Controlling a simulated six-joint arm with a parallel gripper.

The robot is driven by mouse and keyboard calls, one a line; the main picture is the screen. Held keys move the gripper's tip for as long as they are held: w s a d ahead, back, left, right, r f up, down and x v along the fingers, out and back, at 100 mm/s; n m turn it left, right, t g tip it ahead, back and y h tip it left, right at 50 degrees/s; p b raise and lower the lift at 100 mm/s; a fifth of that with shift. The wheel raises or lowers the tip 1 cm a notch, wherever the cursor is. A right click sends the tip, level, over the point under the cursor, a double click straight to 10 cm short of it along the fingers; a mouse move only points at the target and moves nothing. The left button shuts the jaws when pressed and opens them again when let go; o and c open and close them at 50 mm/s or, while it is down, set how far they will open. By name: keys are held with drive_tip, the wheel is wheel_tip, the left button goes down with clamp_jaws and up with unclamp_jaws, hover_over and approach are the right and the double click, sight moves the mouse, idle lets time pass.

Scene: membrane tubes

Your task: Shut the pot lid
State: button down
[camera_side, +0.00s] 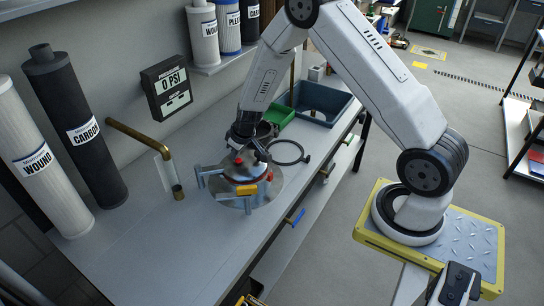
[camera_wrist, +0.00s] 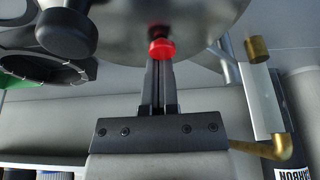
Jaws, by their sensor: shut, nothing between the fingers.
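The metal pot (camera_side: 243,178) stands on the bench, with grey-blue clamp arms and a yellow-orange handle (camera_side: 247,189) around its rim. Its domed metal lid (camera_wrist: 205,22) fills the top of the wrist view. A red knob (camera_wrist: 162,49) shows right at my fingertips in the wrist view. My gripper (camera_wrist: 160,62) has its two dark fingers together with nothing between them. In the side view my gripper (camera_side: 260,155) is low, just over the pot's back side. Whether the fingers touch the knob, and whether the lid sits fully down, I cannot tell.
A black ring (camera_side: 302,159) lies right of the pot. A green tray (camera_side: 279,116) and a dark blue bin (camera_side: 330,108) stand behind it. A brass pipe (camera_side: 139,133) and tall filters (camera_side: 83,135) stand at left. The bench's front left is clear.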

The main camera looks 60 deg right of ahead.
drive_tip(key=shift+w, duration=0.15)
drive_tip(key=shift+w+d+r, duration=0.15)
drive_tip(key=shift+w+d, duration=0.3)
drive_tip(key=shift+w, duration=0.4)
drive_tip(key=shift+w+d+r, duration=0.15)
drive_tip(key=shift+w+d, duration=0.25)
drive_tip(key=shift+w, duration=0.45)
drive_tip(key=a+v, duration=0.1)
drive_tip(key=v, duration=0.9)
drive_tip(key=shift+a, duration=0.25)
drive_tip(key=shift+a, duration=0.1)
drive_tip(key=s+a+r, duration=0.1)
drive_tip(key=s+a, duration=0.2)
drive_tip(key=s, duration=0.4)
drive_tip(key=s+a+r+g, duration=0.1)
drive_tip(key=s+a+r, duration=0.1)
drive_tip(key=s, duration=0.5)
drive_tip(key=s+a+r, duration=0.1)
drive_tip(key=s+a, duration=0.3)
drive_tip(key=s, duration=0.2)
drive_tip(key=shift+s+a+r, duration=0.2)
drive_tip(key=shift+s+r, duration=0.2)
